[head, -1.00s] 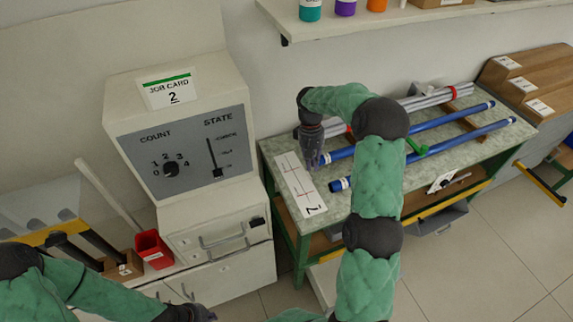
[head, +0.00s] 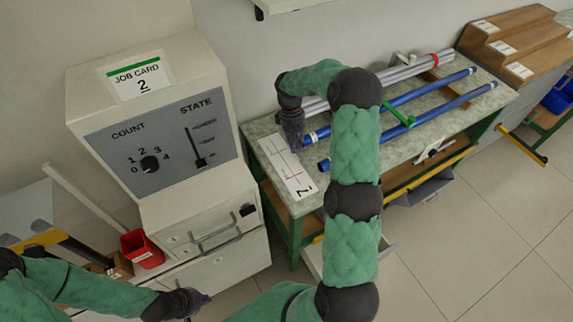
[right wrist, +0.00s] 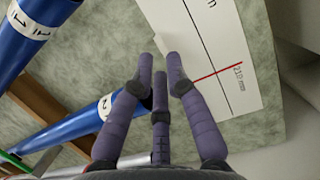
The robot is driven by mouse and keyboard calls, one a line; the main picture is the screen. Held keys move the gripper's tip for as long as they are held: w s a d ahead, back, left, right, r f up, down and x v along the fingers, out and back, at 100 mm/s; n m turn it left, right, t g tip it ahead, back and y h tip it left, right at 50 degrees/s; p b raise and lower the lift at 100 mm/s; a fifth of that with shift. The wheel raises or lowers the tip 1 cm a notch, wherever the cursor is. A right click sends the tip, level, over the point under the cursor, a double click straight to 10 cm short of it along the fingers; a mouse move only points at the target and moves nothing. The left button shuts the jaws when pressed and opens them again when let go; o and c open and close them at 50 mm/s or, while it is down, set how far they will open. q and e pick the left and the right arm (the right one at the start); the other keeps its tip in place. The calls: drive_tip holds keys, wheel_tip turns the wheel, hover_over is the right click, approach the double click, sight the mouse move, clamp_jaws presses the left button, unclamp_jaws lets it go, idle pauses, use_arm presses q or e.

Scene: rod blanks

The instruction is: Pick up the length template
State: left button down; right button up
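The length template is a flat white board (head: 276,155) with red cross marks and a "2", lying on the left end of the green-topped bench. It shows large in the right wrist view (right wrist: 205,35), with a red line marked "210 mm". My right gripper (head: 297,150) points down over the template's right edge, by the ends of the blue rods. In the right wrist view its fingertips (right wrist: 160,64) are close together at that edge; contact and grip are unclear. My left gripper (head: 204,299) is low at the left, away from the template, its fingers too small to read.
Blue rods (head: 430,105) and grey rods (head: 400,75) lie on the bench (head: 395,152) right of the template, with a green clip (head: 398,115). A cabinet with a job card "2" (head: 139,77) stands left. A red bin (head: 141,248) sits below it.

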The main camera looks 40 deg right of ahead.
sight(286, 162)
drive_tip(key=b+x, duration=0.1)
drive_tip(key=x, duration=0.2)
drive_tip(key=shift+w+f, duration=0.1)
drive_tip(key=shift+f, duration=0.35)
drive_tip(key=shift+c, duration=0.3)
clamp_jaws()
drive_tip(key=shift+r, duration=0.1)
